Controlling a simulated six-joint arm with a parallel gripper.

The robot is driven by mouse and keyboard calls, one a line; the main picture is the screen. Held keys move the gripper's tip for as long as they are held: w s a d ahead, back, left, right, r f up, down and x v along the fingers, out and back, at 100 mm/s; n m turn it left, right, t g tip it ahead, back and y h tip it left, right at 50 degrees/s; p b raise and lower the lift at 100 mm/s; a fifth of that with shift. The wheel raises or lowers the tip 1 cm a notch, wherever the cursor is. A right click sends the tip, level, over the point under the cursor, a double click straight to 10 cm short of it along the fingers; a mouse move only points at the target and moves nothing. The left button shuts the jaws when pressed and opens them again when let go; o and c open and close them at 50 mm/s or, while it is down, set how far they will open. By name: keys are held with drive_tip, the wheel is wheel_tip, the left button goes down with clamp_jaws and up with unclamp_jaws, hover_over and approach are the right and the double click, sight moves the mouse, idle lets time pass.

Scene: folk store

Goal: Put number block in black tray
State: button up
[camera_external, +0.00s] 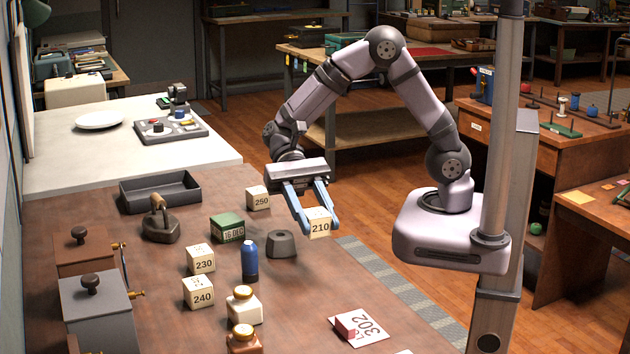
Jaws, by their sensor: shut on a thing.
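My gripper (310,213) has blue fingers and is shut on a cream number block marked 210 (320,226). It holds the block near the right edge of the brown table; I cannot tell whether the block touches the tabletop. The black tray (160,190) is empty and lies at the back left of the brown table, left of my gripper. Other number blocks stand on the table: 250 (258,198) between the tray and my gripper, 230 (200,260) and 240 (198,293) nearer the front.
A dark iron-like tool (160,222) stands just in front of the tray. A green date block (227,228), a grey round piece (281,244), a blue bottle (250,261) and jars (244,306) stand mid-table. Two grinder-like boxes (95,310) line the left side.

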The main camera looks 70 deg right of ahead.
drive_tip(key=w+d+m+t+y, duration=0.1)
drive_tip(key=w+d+m+t, duration=0.1)
drive_tip(key=w, duration=0.5)
drive_tip(key=w+d+f+m+t+y, duration=0.1)
drive_tip(key=w+d+m+t, duration=0.1)
drive_tip(key=w, duration=0.6)
drive_tip(key=w+d+m+t+y, duration=0.1)
drive_tip(key=w+d+m+t, duration=0.2)
drive_tip(key=w, duration=0.5)
drive_tip(key=shift+f+m+t, duration=0.3)
drive_tip(key=shift+f+t, duration=0.05)
drive_tip(key=shift+t, duration=0.35)
drive_tip(key=w+d+r+m+t+h, duration=0.1)
drive_tip(key=w+d+m+t, duration=0.15)
drive_tip(key=w, duration=0.55)
drive_tip(key=w+d+r+m+t, duration=0.1)
drive_tip(key=w+d+m+t, duration=0.2)
drive_tip(key=w, duration=0.4)
drive_tip(key=r+m+t+h, duration=0.1)
drive_tip(key=m+t+h, duration=0.6)
drive_tip(key=m+t, duration=0.15)
hover_over(159, 192)
drive_tip(key=s, duration=0.4)
drive_tip(key=g, duration=0.1)
drive_tip(key=shift+s+a+f, duration=0.1)
drive_tip(key=shift+a+f, duration=0.1)
drive_tip(key=shift+f, duration=2.2)
drive_tip(key=shift+a+f, duration=0.2)
drive_tip(key=shift+f, duration=2.2)
